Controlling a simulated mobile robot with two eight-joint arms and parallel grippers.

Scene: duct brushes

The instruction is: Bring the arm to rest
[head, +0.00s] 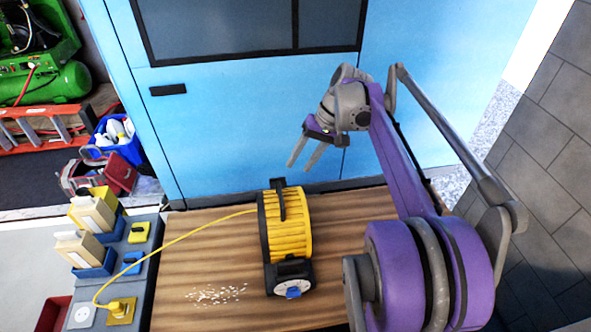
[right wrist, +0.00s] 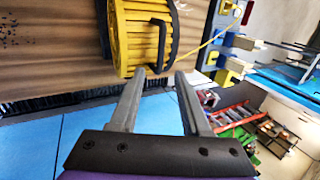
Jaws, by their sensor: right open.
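My right arm, purple and grey, comes in from the lower right of the head view and bends over the table. My right gripper (head: 305,157) is above the back edge of the table, in front of the blue cabinet. In the right wrist view its two grey fingers (right wrist: 157,85) are apart, with nothing between them. A yellow cable reel (head: 290,225) with black ends stands on the table, below the gripper and apart from it. It also shows in the right wrist view (right wrist: 138,38), beyond the fingertips. My left gripper is in neither view.
The wooden table (head: 195,265) bears white crumbs (head: 217,294) left of the reel. A yellow cable (head: 170,238) runs to a yellow plug (head: 121,308) on a grey side unit with blue holders. The blue cabinet (head: 230,115) stands behind. An orange ladder (head: 45,128) lies at far left.

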